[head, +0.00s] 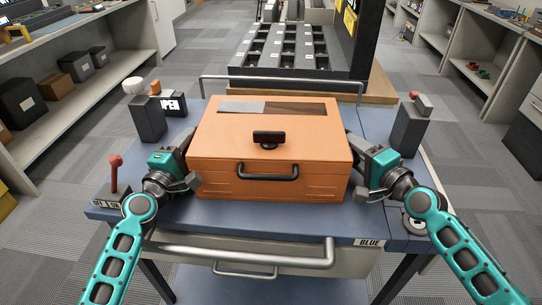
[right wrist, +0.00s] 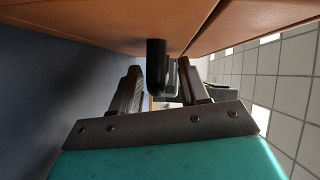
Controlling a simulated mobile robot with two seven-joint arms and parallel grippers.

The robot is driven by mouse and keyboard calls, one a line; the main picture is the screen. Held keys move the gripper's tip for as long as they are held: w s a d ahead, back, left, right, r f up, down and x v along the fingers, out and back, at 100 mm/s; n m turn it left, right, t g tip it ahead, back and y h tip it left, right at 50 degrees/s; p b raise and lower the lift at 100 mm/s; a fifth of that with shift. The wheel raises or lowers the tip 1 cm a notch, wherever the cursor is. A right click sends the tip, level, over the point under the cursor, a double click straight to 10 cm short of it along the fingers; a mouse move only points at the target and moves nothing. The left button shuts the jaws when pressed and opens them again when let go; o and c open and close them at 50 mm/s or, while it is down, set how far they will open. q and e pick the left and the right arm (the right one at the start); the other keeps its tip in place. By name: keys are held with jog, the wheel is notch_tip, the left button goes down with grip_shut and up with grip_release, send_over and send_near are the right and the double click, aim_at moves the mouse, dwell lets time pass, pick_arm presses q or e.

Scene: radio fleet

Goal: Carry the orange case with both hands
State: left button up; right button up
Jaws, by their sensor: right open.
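The orange case (head: 270,150) sits flat on the blue top of a cart (head: 225,210), its black front handle (head: 268,172) facing me. My left gripper (head: 190,163) is at the case's left side, its fingers apart. My right gripper (head: 359,167) is at the case's right side. Contact with that handle is not clear. The left side handle is hidden.
Dark upright devices (head: 149,118) stand on the cart's left corner, and another (head: 409,128) on its right. A red-topped stick (head: 115,172) stands front left. A metal rail (head: 283,79) runs behind the case.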

pick_arm(q)
jog(key=shift+c, duration=0.2)
pick_arm(e)
jog(key=shift+c, duration=0.2)
pick_arm(q)
grip_shut()
pick_arm(e)
grip_shut()
pick_arm(q)
jog(key=shift+r, duration=0.15)
dwell(0.6)
jog(key=shift+w+a+r, duration=0.1)
jog(key=shift+r, duration=0.1)
pick_arm(e)
jog(key=shift+w+r, duration=0.1)
jog(key=shift+r, duration=0.1)
